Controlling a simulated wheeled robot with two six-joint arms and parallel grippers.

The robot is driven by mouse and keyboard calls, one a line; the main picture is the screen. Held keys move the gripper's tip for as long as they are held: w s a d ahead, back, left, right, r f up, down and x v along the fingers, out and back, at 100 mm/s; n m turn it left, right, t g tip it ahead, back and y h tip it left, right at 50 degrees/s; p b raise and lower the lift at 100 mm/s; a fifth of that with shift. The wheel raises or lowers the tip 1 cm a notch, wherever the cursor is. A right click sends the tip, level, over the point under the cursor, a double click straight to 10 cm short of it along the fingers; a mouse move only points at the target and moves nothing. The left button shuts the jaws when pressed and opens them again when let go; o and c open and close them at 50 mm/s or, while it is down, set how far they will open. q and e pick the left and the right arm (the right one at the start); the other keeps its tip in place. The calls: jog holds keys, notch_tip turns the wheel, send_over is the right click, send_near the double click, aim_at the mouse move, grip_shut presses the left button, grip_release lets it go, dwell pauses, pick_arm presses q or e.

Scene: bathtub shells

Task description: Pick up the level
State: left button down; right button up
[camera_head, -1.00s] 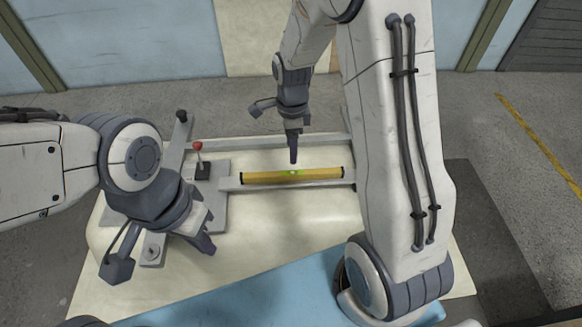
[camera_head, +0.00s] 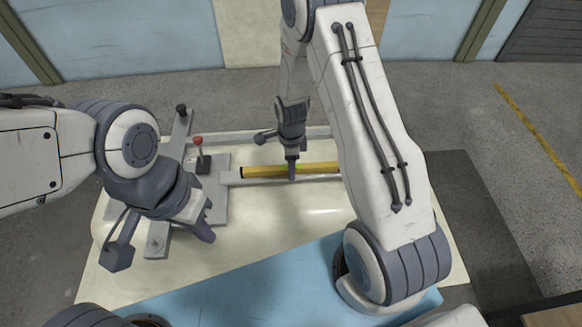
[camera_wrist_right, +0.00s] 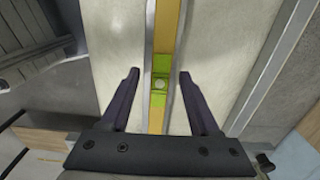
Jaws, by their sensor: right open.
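The level is a long yellow bar with dark ends and a green vial at its middle. In the head view the level (camera_head: 262,171) lies on a grey rail, its right end hidden by my right arm. In the right wrist view the level (camera_wrist_right: 161,111) runs between the two fingers, with a gap on each side. My right gripper (camera_head: 291,172) is pointing down over the level's middle; the right wrist view shows its fingers (camera_wrist_right: 158,78) spread and empty. My left gripper (camera_head: 204,222) hangs at the left, apart from the level; its jaw opening is unclear.
The level's rail belongs to a grey frame on a cream bathtub shell (camera_head: 290,225). A red-knobbed lever (camera_head: 200,150) stands left of the level. A blue surface (camera_head: 250,288) lies at the front. The shell between is clear.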

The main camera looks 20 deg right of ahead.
grip_shut()
jog(key=shift+r, duration=0.1)
